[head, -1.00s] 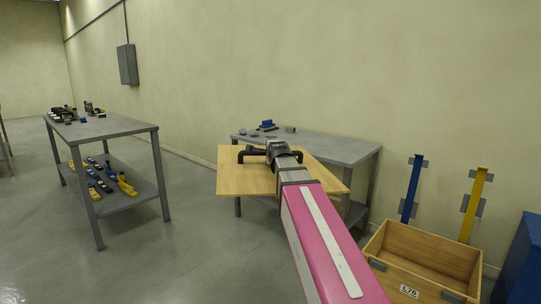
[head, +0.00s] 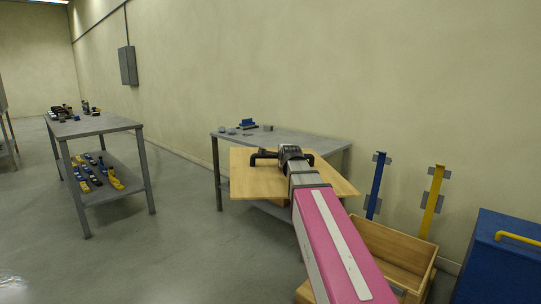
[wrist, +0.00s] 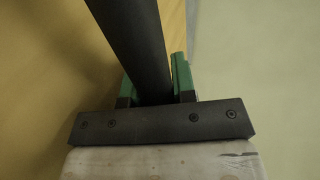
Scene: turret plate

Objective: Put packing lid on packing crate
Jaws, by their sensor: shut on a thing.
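The packing lid (head: 258,182) is a flat wooden board with a dark bar handle (head: 264,155) on top. It is held up in front of the far grey table in the head view. My gripper (wrist: 155,88) has green-edged fingers shut on the dark handle in the wrist view; the lid's yellowish surface (wrist: 40,90) shows beside it. In the head view my arm hides the fingers. The packing crate (head: 400,240) is an open wooden box on the lower right, partly hidden behind my pink arm. The lid is apart from the crate, to its left.
A blue post (head: 376,186) and a yellow post (head: 432,203) stand behind the crate. A blue box (head: 500,260) with a yellow handle stands right of it. A grey table (head: 320,142) is behind the lid; another table (head: 98,125) stands left. Floor between is clear.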

